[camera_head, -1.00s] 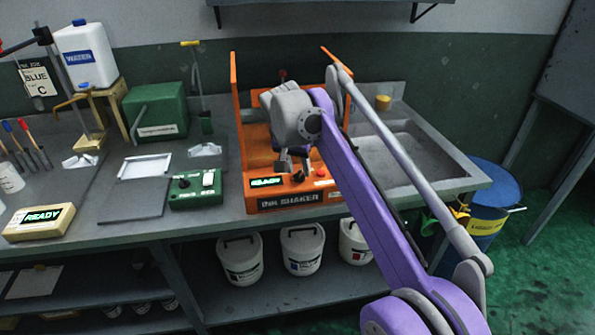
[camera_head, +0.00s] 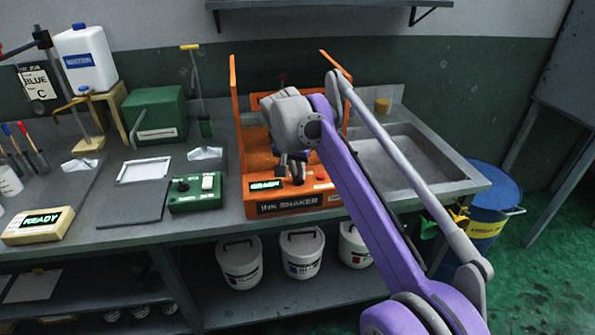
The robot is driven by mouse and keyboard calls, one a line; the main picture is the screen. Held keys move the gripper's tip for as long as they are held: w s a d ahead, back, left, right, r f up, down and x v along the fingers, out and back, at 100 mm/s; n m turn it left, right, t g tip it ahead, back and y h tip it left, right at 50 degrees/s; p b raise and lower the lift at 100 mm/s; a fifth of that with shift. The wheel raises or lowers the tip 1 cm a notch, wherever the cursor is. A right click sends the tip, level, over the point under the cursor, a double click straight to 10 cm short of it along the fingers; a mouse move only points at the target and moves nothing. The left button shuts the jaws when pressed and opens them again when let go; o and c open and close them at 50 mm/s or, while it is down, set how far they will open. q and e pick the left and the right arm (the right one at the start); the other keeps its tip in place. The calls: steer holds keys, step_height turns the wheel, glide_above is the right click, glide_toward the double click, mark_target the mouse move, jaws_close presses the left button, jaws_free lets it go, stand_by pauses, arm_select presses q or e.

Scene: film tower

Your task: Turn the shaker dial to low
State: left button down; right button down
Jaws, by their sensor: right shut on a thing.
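The orange ink shaker (camera_head: 258,190) stands on the bench, with a lit green display (camera_head: 266,185) and a red button (camera_head: 320,177) on its front panel. The dark shaker dial (camera_head: 298,181) sits between them, partly hidden by my right gripper (camera_head: 292,174). My right gripper points down over the panel and is shut on the dial. The dial's marks and pointer are too small to read. My right arm covers the right part of the shaker. My left gripper is not in view.
A green control box (camera_head: 195,192) with a knob and a white switch stands left of the shaker. A sink (camera_head: 405,160) lies to the right. White buckets (camera_head: 302,252) stand on the shelf below. A blue drum (camera_head: 492,200) stands at the bench's right end.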

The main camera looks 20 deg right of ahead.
steer(key=shift+s+d+r+n+t+y+p, duration=0.1)
steer(key=shift+n+t+y+p, duration=0.1)
steer(key=shift+n+p, duration=0.4)
steer(key=shift+r+n+t+y+p, duration=0.1)
steer(key=shift+n+t+y+p, duration=0.1)
steer(key=shift+n+p, duration=0.35)
steer(key=n+y+p, duration=0.1)
steer(key=n+p, duration=0.2)
steer(key=shift+d+n, duration=0.15)
steer(key=shift+n, duration=0.2)
steer(key=n+p, duration=0.1)
steer(key=n+y+p, duration=0.1)
steer(key=n, duration=0.1)
steer(key=shift+d+t+y+p, duration=0.15)
steer(key=shift+t+y+p, duration=0.15)
steer(key=shift+f+n+y+p, duration=0.1)
steer(key=shift+n+y+p, duration=0.3)
steer(key=shift+n+p, duration=0.65)
steer(key=shift+n, duration=0.55)
steer(key=c, duration=0.9)
jaws_free()
steer(key=shift+f, duration=0.1)
steer(key=shift+c, duration=0.2)
